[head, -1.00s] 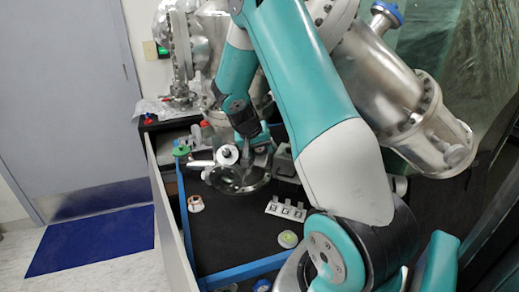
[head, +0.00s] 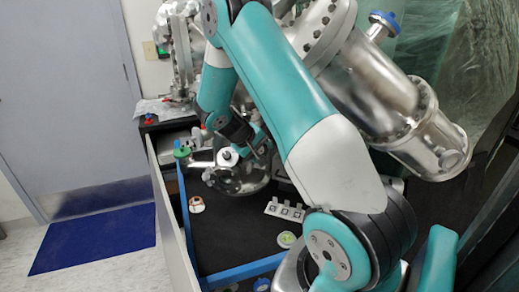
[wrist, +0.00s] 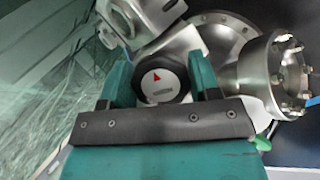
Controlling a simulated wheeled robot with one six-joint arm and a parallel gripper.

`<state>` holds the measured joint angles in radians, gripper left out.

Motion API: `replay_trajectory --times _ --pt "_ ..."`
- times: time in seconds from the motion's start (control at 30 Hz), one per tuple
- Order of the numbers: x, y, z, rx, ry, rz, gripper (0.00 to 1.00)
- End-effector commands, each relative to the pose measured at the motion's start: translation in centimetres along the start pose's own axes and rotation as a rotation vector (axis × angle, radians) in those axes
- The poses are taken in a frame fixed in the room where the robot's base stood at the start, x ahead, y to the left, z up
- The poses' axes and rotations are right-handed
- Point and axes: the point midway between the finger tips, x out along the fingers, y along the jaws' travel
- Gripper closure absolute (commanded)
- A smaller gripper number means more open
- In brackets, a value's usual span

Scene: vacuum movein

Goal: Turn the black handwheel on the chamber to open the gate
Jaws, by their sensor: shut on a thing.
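The black handwheel (wrist: 181,94) has a white face with a red triangle mark and shows in the middle of the wrist view. My gripper (wrist: 160,78) has one teal finger on each side of it and is shut on it. The metal chamber parts (wrist: 222,38) lie behind the handwheel. In the head view my arm reaches down to the chamber fittings beyond the dark table; the fingertips and handwheel are hard to make out there.
A bolted flange (wrist: 278,75) stands close to the right of my gripper in the wrist view. In the head view a large silver cylinder (head: 375,85) is right of my arm. A small marked block (head: 285,210) and a red-and-white piece (head: 196,205) lie on the table.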

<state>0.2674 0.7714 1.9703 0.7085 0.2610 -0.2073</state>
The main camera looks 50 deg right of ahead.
Motion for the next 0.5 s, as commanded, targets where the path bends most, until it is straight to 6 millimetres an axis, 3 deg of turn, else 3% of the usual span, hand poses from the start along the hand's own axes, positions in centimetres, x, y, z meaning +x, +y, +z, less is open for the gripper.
replay_trajectory --times 0.5 --pt "-0.09 -0.02 -0.16 -0.170 0.006 0.059 0.67"
